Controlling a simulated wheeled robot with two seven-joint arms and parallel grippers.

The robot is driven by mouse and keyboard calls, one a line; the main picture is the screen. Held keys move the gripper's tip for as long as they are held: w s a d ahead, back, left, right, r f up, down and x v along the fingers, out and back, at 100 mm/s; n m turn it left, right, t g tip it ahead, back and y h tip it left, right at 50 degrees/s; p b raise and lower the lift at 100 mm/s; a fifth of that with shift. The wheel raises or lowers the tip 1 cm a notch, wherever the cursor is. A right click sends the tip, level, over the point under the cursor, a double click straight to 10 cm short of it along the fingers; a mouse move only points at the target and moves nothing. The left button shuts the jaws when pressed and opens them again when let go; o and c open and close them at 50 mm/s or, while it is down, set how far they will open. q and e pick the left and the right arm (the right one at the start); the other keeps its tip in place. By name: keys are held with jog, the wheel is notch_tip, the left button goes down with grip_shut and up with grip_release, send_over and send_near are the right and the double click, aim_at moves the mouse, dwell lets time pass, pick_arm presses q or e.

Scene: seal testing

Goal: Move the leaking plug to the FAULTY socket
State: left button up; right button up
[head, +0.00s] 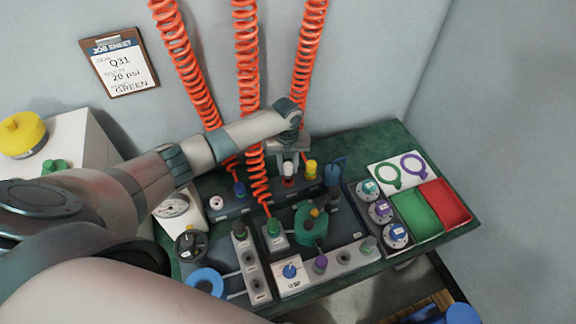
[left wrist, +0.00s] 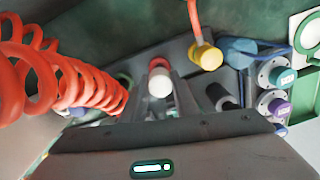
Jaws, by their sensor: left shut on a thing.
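My left gripper (head: 290,163) is at the back of the green bench, its fingers pointing down. It is shut on a small red-and-white plug (head: 288,182), which shows between the fingers in the left wrist view (left wrist: 160,84). I cannot tell whether the plug is seated below. A yellow plug (head: 311,168) stands just right of the gripper and shows in the left wrist view (left wrist: 207,56). A blue plug (head: 239,189) and a green plug (head: 274,227) stand on grey blocks. No FAULTY label is readable. My right gripper is not in view.
A grey rack (head: 360,201) with several round capped parts stands right, beside a green tray (head: 415,214) and a red tray (head: 445,203). A socket strip (head: 333,262) lies in front. A job sheet (head: 120,68) hangs on the wall.

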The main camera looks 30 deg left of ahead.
pick_arm(q)
jog(key=shift+f, duration=0.15)
dwell(0.5)
jog(key=shift+f+b, duration=0.35)
jog(key=shift+f, duration=0.05)
jog(key=shift+f, duration=0.35)
jog(key=shift+f+b, duration=0.55)
dwell(0.3)
jog(key=o, duration=1.2)
jog(key=shift+r, duration=0.1)
